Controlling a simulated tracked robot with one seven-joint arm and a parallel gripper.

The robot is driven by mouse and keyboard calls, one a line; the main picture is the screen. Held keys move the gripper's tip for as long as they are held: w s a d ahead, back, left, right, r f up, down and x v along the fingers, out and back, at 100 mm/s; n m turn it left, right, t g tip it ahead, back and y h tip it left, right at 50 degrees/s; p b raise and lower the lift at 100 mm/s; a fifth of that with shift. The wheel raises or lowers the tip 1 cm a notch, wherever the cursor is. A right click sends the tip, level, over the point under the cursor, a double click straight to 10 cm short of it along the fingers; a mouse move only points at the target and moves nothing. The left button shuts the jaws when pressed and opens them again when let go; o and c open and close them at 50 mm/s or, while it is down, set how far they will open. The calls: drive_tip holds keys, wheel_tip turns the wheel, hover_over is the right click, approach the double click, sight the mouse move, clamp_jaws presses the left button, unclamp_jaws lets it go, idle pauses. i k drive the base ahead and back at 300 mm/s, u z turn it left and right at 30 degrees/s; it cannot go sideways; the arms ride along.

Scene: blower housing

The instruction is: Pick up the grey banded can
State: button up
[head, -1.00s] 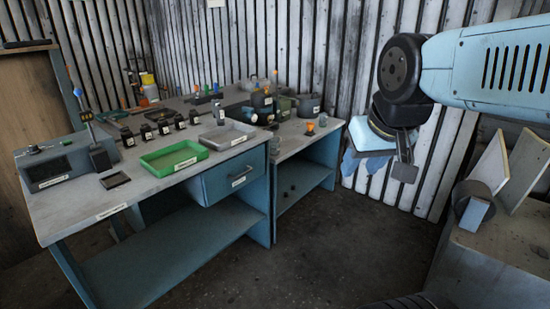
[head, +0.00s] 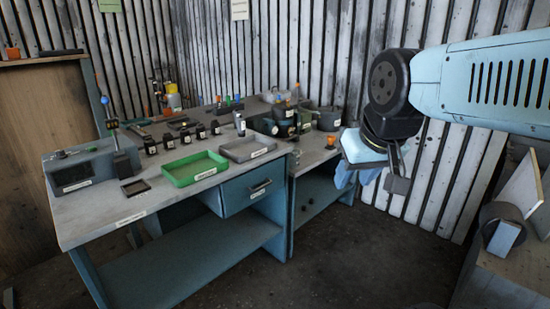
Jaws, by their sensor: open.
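My gripper (head: 385,178) hangs in the air at the right, in front of the corrugated wall, well apart from the can. It is open, with nothing visible between its fingers. The fingers are seen partly edge-on.
A green tray (head: 195,168) and a grey tray (head: 248,149) lie near the bench's front edge. Several small black bottles (head: 184,139) stand in a row behind. Dark pots (head: 328,118) crowd the right rear. A grey box (head: 75,168) stands left. Floor in front is clear.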

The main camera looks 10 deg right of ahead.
sight(294, 156)
drive_tip(key=z, duration=0.05)
drive_tip(key=i, duration=1.2)
drive_tip(key=z, duration=0.7)
drive_tip(key=i, duration=0.5)
drive_tip(key=z, duration=0.3)
drive_tip(key=k, duration=0.85)
drive_tip(key=z, duration=0.2)
drive_tip(key=i, duration=0.85)
drive_tip(key=u, duration=0.1)
